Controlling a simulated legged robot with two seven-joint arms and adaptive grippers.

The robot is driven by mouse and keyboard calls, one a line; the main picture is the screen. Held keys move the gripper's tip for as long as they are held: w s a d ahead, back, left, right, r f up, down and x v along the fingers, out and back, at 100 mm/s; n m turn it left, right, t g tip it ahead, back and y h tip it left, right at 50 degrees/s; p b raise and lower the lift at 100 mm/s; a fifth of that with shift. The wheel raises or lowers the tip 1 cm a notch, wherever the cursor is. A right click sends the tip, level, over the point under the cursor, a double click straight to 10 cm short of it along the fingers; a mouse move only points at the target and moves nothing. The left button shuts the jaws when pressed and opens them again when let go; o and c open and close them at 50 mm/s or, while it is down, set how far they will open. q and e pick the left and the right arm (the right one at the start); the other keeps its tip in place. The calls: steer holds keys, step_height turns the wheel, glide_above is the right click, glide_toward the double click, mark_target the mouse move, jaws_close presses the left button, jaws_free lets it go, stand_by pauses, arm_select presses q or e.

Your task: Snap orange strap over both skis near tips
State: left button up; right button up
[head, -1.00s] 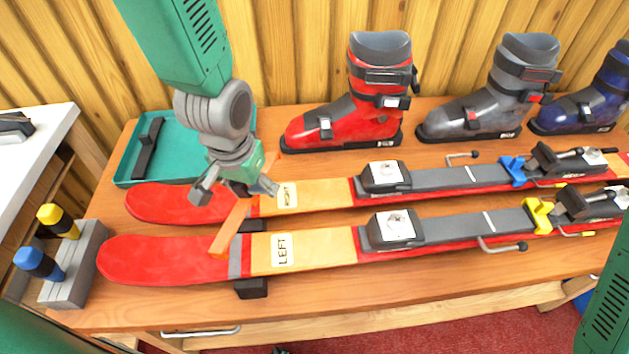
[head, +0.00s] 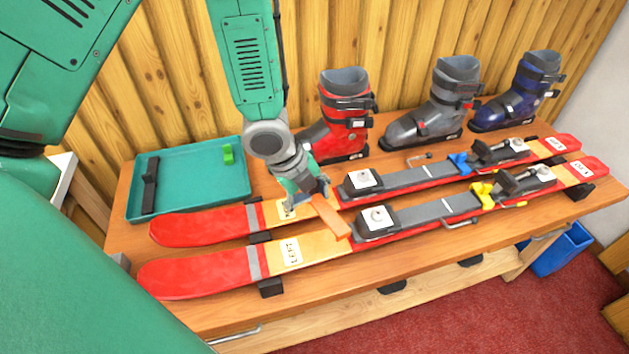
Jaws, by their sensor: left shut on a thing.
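Two red and orange skis lie side by side on the bench, tips at the left: the near ski (head: 190,277), labelled LEFT, and the far ski (head: 200,226). My left gripper (head: 306,196) is shut on the orange strap (head: 331,216) above the far ski. The strap slants from the jaws towards the near ski, between its LEFT label and its toe piece. I cannot tell whether it touches the skis. The jaws hide its upper end. My right gripper is out of view.
A teal tray (head: 205,178) holding a black bar and a green piece stands at the back left. Red (head: 340,130), grey (head: 425,125) and blue (head: 510,108) boots stand along the back. Toe pieces and bindings rise from the skis. A blue bin (head: 562,252) is at the floor.

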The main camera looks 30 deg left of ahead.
arm_select(q)
steer(key=shift+a+r+m+h, duration=0.25)
steer(key=shift+m+h, duration=0.15)
steer(key=shift+m, duration=0.5)
steer(key=shift+s+a+m+g+p, duration=0.3)
steer(key=shift+a+m, duration=0.1)
steer(key=shift+m, duration=0.3)
steer(key=shift+a+f+h, duration=0.15)
steer(key=shift+h, duration=0.15)
steer(key=shift+d+f+b, duration=0.45)
steer(key=shift+f+b, duration=0.15)
steer(key=shift+b, duration=0.15)
steer(key=f+b, duration=0.1)
steer(key=f, duration=0.1)
steer(key=f+b, duration=0.1)
steer(key=b, duration=0.1)
steer(key=f+b, duration=0.2)
steer(key=shift+a+f, duration=0.35)
steer(key=shift+d+r, duration=0.1)
steer(key=shift+d, duration=0.3)
steer(key=o, duration=0.5)
jaws_close()
steer(key=shift+a, duration=0.1)
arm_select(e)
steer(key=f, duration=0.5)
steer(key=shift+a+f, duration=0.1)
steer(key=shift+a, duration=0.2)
